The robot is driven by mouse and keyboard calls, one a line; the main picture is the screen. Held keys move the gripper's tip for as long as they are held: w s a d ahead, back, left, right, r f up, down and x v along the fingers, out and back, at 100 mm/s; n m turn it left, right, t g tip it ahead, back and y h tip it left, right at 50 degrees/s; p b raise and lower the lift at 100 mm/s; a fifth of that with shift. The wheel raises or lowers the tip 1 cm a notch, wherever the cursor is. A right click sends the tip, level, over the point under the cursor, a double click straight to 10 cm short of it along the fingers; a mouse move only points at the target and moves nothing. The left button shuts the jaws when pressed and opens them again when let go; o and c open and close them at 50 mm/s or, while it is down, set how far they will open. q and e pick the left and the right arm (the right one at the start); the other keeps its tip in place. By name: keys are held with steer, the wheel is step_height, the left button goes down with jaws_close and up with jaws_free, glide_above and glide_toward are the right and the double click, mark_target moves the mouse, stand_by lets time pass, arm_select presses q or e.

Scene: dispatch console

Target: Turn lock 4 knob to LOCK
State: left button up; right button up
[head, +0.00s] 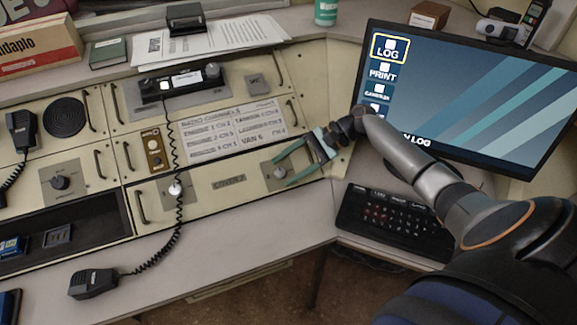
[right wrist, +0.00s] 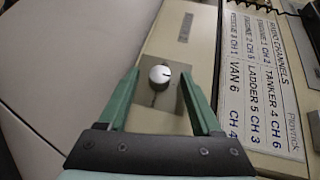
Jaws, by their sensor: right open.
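A small round silver knob (head: 280,172) sits on a grey plate at the right end of the cream lower cover panel (head: 228,183). I take it as the lock 4 knob, but I cannot read any lock markings. My left gripper is not in view.
A radio channels card (head: 232,130) lies above the panel. A coiled cord runs down to a handset (head: 93,283) on the desk. The monitor (head: 465,95) and black keyboard (head: 395,220) stand to the right, near my right arm. Another knob (head: 60,182) is at left.

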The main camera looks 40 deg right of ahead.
step_height(320, 180, up, 3)
steer(key=shift+f+p, duration=0.1)
steer(key=shift+p, duration=0.25)
arm_select(q)
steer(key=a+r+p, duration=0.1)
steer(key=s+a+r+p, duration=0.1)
steer(key=p, duration=0.1)
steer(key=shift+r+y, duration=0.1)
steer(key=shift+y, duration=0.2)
arm_select(e)
steer(key=s+a+r, duration=0.7)
steer(key=s+r, duration=0.3)
steer(key=s, duration=0.1)
steer(key=shift+s+a, duration=0.35)
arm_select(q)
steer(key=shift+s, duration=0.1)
arm_select(e)
steer(key=shift+r, duration=0.1)
